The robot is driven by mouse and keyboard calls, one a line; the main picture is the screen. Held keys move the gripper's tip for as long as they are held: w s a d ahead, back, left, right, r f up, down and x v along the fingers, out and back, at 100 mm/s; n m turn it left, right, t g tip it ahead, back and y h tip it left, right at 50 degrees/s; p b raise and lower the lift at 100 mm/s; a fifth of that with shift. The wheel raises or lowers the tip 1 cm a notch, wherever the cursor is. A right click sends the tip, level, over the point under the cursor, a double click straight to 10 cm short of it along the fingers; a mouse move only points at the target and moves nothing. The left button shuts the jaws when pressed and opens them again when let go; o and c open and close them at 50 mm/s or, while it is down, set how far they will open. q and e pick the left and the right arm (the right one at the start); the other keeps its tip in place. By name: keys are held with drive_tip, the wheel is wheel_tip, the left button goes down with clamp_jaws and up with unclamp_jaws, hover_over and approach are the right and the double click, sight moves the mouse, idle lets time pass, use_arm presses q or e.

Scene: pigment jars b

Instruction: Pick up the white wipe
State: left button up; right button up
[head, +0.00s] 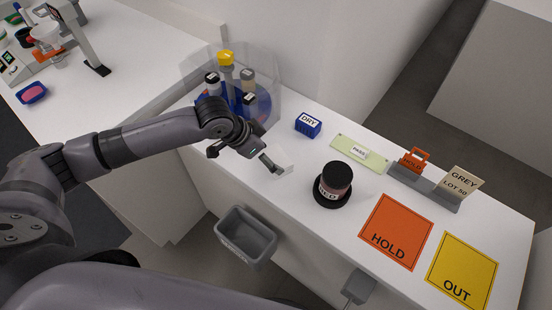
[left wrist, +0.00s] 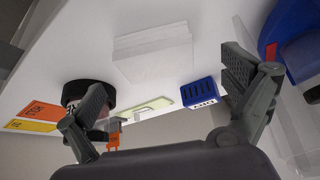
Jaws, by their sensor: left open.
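The white wipe (head: 283,158) lies on the white bench, partly covered by my left gripper in the head view. In the left wrist view the wipe (left wrist: 152,55) shows as a pale, folded flat piece, beyond and between the spread fingers. My left gripper (head: 242,158) is open with nothing between its fingers. In the left wrist view the gripper (left wrist: 160,95) has its fingers wide apart, and I cannot tell if either touches the wipe. My right gripper is not in view.
A blue DRY block (head: 308,125) and a dark-lidded RED jar (head: 334,181) stand near the wipe. A clear-walled blue carousel of bottles (head: 264,101) is behind the gripper. A grey bin (head: 245,240) hangs at the bench front. HOLD (head: 397,228) and OUT (head: 462,268) mats lie right.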

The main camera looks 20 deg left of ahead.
sight(276, 157)
use_arm(q)
drive_tip(key=x, duration=0.2)
drive_tip(key=p+x, duration=0.1)
drive_tip(key=shift+w+d+f, duration=0.15)
drive_tip(key=shift+d+f, duration=0.1)
drive_tip(key=shift+d, duration=0.2)
drive_tip(key=shift+w+d+f, duration=0.1)
drive_tip(key=shift+f, duration=0.15)
drive_tip(key=c, duration=1.1)
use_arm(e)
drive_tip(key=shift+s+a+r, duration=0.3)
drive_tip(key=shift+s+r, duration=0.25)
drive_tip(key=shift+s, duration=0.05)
use_arm(q)
wheel_tip(276, 157, up, 20)
drive_tip(key=shift+b, duration=1)
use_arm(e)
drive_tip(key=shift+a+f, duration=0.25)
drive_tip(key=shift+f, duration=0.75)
